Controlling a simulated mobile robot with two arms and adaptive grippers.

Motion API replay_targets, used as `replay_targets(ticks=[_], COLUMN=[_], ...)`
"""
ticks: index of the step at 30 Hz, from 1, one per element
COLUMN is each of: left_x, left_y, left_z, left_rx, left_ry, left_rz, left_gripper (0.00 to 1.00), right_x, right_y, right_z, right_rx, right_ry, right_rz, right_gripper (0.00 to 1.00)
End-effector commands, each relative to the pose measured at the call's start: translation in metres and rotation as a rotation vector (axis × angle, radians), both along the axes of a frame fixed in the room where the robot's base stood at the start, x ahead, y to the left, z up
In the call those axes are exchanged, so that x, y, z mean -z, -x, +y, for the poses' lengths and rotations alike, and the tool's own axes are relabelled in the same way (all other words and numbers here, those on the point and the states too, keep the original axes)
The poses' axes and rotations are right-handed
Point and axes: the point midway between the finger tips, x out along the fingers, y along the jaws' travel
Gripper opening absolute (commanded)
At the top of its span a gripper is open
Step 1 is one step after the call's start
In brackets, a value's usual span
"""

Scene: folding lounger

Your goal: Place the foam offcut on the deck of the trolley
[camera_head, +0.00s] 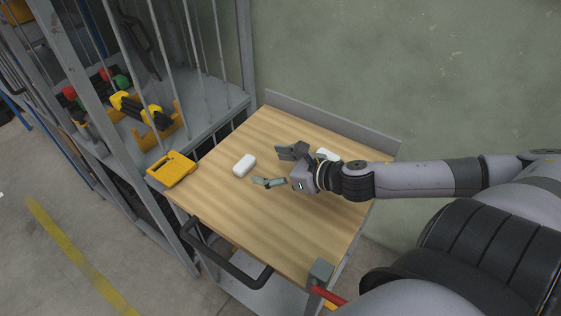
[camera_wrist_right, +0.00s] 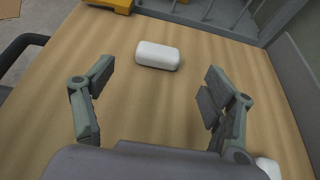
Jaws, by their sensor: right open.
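A white block with rounded edges (camera_head: 244,165), which looks like the foam offcut, lies on the wooden deck of the trolley (camera_head: 225,210). In the right wrist view the same block (camera_wrist_right: 158,56) lies ahead of my right gripper, centred between its fingers and apart from them. My right gripper (camera_head: 272,167) is open and empty, low over the deck to the right of the block. A second white piece (camera_head: 327,154) shows partly behind my right wrist; it also shows at the lower right corner of the wrist view (camera_wrist_right: 268,167). My left gripper is out of view.
A raised grey lip (camera_head: 330,122) runs along the deck's wall side. A dark handle (camera_head: 225,262) is at the near edge. The deck's near part is clear.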

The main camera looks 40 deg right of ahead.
Motion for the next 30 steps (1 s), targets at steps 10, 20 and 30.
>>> replay_targets(ticks=[10, 20, 30], left_x=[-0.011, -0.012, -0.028], left_y=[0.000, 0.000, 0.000], left_z=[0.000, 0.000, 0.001], left_rx=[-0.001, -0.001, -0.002], left_ry=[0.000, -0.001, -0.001], left_rz=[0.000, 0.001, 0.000], left_gripper=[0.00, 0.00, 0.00], right_x=[-0.008, -0.010, -0.027], right_y=[0.020, 0.023, 0.023], right_z=[-0.007, -0.009, -0.009], right_rx=[0.002, 0.003, 0.003], right_ry=[-0.001, -0.001, -0.002], right_rz=[0.004, 0.000, 0.001], right_gripper=[0.78, 0.78, 0.78])
